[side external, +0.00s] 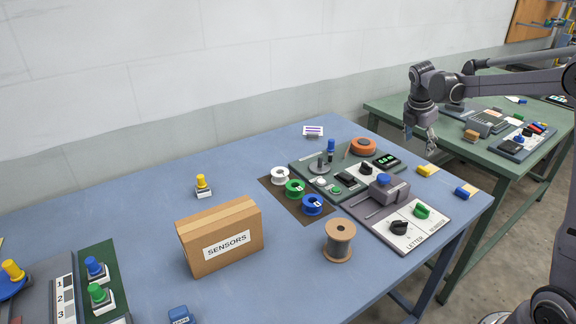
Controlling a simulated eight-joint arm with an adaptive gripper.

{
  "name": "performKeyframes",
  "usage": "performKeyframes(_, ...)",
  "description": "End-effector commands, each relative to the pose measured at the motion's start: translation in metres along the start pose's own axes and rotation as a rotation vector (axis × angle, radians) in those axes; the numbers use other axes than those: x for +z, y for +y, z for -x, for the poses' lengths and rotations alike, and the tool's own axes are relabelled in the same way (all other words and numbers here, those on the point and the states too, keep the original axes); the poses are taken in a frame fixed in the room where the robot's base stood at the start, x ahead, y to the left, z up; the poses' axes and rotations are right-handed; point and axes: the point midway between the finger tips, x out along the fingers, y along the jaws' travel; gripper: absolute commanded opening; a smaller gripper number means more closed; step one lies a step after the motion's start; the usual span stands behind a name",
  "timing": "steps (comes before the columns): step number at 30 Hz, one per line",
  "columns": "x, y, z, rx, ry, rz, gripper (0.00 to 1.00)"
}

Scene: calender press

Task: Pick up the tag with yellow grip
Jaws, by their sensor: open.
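A yellow knob-like grip on a small white base (203,187) stands upright on the blue table, behind the cardboard box. I cannot tell for certain which is the named tag. My gripper (420,142) is open and appears empty, in the air above the right side of the blue table. In the picture it is just above the yellow block and far right of the yellow-knobbed piece.
A cardboard box marked SENSORS (220,237) stands in front of the yellow-knobbed piece. Several spools, including a brown one (339,241), and a control panel (412,229) fill the right. Blue (96,267) and green (100,293) grips are at lower left. The back-left table is clear.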

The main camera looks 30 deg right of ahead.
Motion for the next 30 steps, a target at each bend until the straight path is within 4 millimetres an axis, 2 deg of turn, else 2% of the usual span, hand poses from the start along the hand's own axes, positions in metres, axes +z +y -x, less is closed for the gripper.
performKeyframes(3,0.016,0.004,-0.018,-0.039,-0.013,0.087,0.66)
performKeyframes(6,0.021,0.005,-0.026,-0.055,-0.016,0.128,0.66)
performKeyframes(16,0.024,0.002,-0.068,-0.059,-0.017,0.141,0.66)
performKeyframes(25,0.024,0.0,-0.09,-0.058,-0.017,0.14,0.66)
performKeyframes(30,0.024,-0.004,-0.114,-0.058,-0.017,0.14,0.66)
